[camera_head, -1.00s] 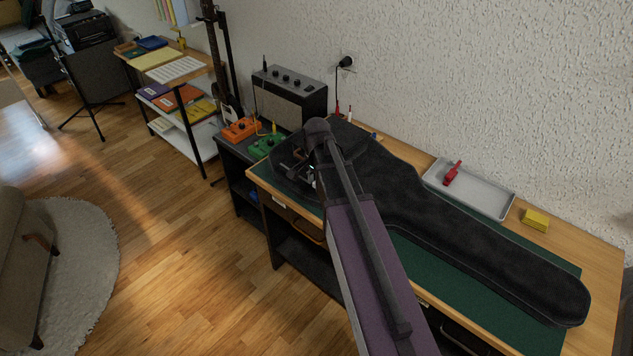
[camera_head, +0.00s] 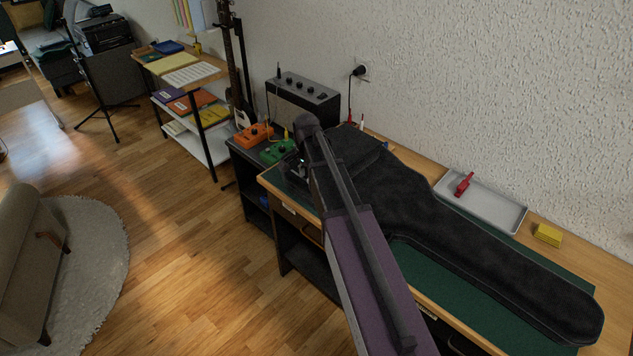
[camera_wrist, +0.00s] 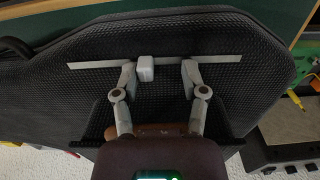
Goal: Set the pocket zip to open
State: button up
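The black gig bag (camera_head: 455,235) lies flat on the workbench, its broad end partly behind my arm in the head view. In the wrist view, a straight pale zip strip (camera_wrist: 215,60) runs across the bag's textured black pocket (camera_wrist: 160,95). A small whitish zip pull (camera_wrist: 146,68) sits on the strip, left of its middle. My gripper (camera_wrist: 158,69) is open, with one fingertip on each side of the pull. The left fingertip is close to the pull, and a wider gap shows on the right. Whether either finger touches it, I cannot tell.
A green mat (camera_head: 430,268) lies under the bag. A grey tray (camera_head: 490,208) with a red tool (camera_head: 464,185) and a yellow block (camera_head: 548,234) are along the wall. Orange (camera_head: 253,134) and green pedals (camera_head: 277,151) and an amplifier (camera_head: 303,103) stand beyond the bag's broad end.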

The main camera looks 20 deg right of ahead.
jog(key=w, duration=0.1)
jog(key=w+a, duration=0.1)
jog(key=shift+w+a, duration=0.15)
jog(key=shift+w, duration=0.15)
jog(key=shift+s+r+p, duration=0.15)
jog(key=shift+r+p, duration=0.4)
jog(key=shift+p, duration=0.05)
notch_tip(320, 180, up, 13)
jog(key=p, duration=1.3)
jog(key=shift+w+a+f, duration=0.1)
jog(key=shift+w+a, duration=0.4)
jog(key=shift+w, duration=0.4)
jog(key=shift+w+a, duration=0.5)
jog(key=shift+w, duration=0.4)
jog(key=shift+s, duration=0.1)
jog(key=s+n, duration=1.2)
jog(key=s, duration=1.4)
